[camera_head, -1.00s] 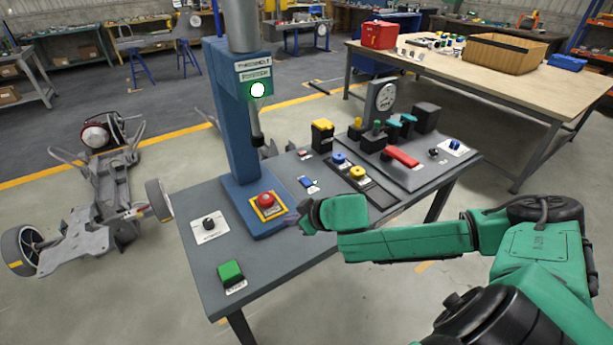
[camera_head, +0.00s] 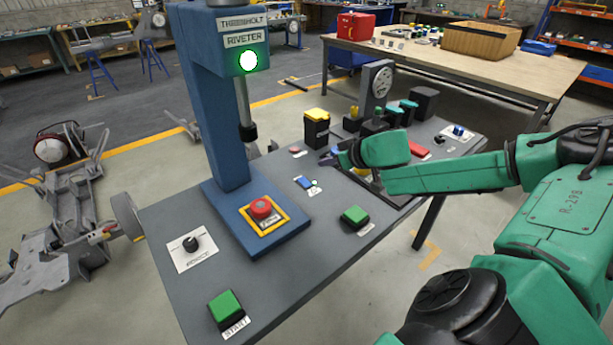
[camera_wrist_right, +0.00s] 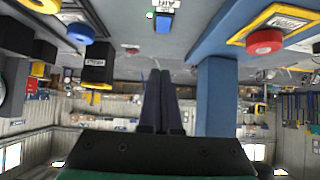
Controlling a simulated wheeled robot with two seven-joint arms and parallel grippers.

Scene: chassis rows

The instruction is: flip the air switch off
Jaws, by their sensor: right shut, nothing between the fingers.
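The air switch (camera_head: 304,182) is a small blue rocker on the grey bench top, with a lit green lamp (camera_head: 315,183) beside it. The switch also shows at the top of the right wrist view (camera_wrist_right: 164,23), next to a label reading AIR. My right gripper (camera_head: 328,160) is shut and empty, beyond and to the right of the switch in the head view, apart from it. Its closed dark fingers (camera_wrist_right: 160,72) show in the middle of the right wrist view. My left gripper is not in view.
The blue riveter column (camera_head: 215,110) with a red emergency button (camera_head: 261,208) stands left of the switch. A black and yellow block (camera_head: 316,128) stands behind my gripper. A green button (camera_head: 355,216) and a green START button (camera_head: 226,307) are nearer. Bench top around the switch is clear.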

